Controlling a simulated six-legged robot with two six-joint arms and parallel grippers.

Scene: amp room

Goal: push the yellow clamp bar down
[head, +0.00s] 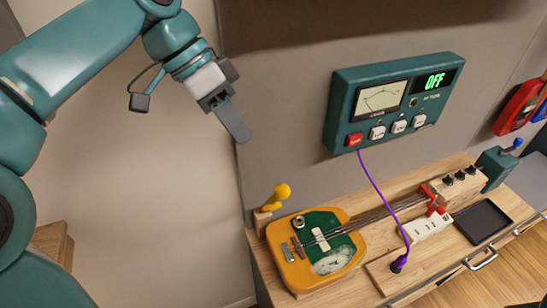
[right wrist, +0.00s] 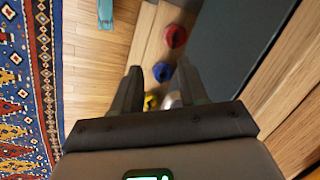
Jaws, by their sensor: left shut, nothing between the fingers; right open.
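The yellow clamp bar (head: 281,194) stands at the table's left end in the head view, with a round knob at its raised, tilted end and its base by a small wooden block. My left gripper (head: 234,121) is shut and empty, above and to the left of the bar and apart from it. My right gripper (right wrist: 160,84) is open in the right wrist view, with its two fingers spread; it does not show in the head view.
A yellow-and-green guitar-like instrument (head: 342,256) lies right of the bar on the wooden table (head: 470,242). A teal meter box (head: 345,88) reading OFF hangs above, with a purple cable. The right wrist view shows a patterned rug (right wrist: 25,90) and red, blue and yellow objects.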

